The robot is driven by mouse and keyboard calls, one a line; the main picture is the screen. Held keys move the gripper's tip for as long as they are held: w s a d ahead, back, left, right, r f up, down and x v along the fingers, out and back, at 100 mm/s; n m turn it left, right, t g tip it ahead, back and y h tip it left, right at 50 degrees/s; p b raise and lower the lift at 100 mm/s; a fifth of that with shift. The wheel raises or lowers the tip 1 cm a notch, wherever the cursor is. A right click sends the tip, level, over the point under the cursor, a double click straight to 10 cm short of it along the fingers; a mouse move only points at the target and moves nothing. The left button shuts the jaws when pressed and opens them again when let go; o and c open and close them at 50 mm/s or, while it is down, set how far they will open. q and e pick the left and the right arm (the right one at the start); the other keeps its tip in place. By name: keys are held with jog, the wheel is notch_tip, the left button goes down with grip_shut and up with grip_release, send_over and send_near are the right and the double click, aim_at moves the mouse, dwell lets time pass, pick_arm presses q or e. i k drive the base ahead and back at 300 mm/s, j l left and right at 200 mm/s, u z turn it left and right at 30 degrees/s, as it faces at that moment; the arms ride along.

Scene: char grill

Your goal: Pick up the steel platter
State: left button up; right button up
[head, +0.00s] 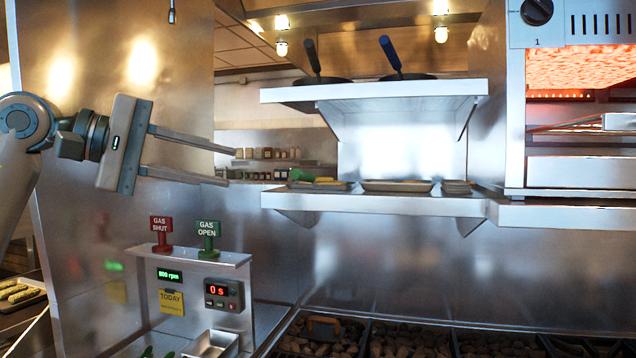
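Flat shallow metal pieces lie on the lower steel shelf (370,203). The middle one, a wide shallow tray (397,186) with a pale rim, looks most like the steel platter, but I cannot be sure at this size. My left gripper (230,167) comes in from the left with its two long fingers spread apart and nothing between them. It points right, toward the shelf, and its fingertips appear left of the shelf's left end in the picture. My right gripper is not in view.
A tray with green and yellow items (315,184) and a small stack (455,187) flank the middle tray. An upper shelf (375,91) with dark pans hangs above. A glowing broiler (580,68) stands right. Gas signs (161,225) rise below my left gripper.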

aim_at(301, 176)
jog(key=i, duration=0.95)
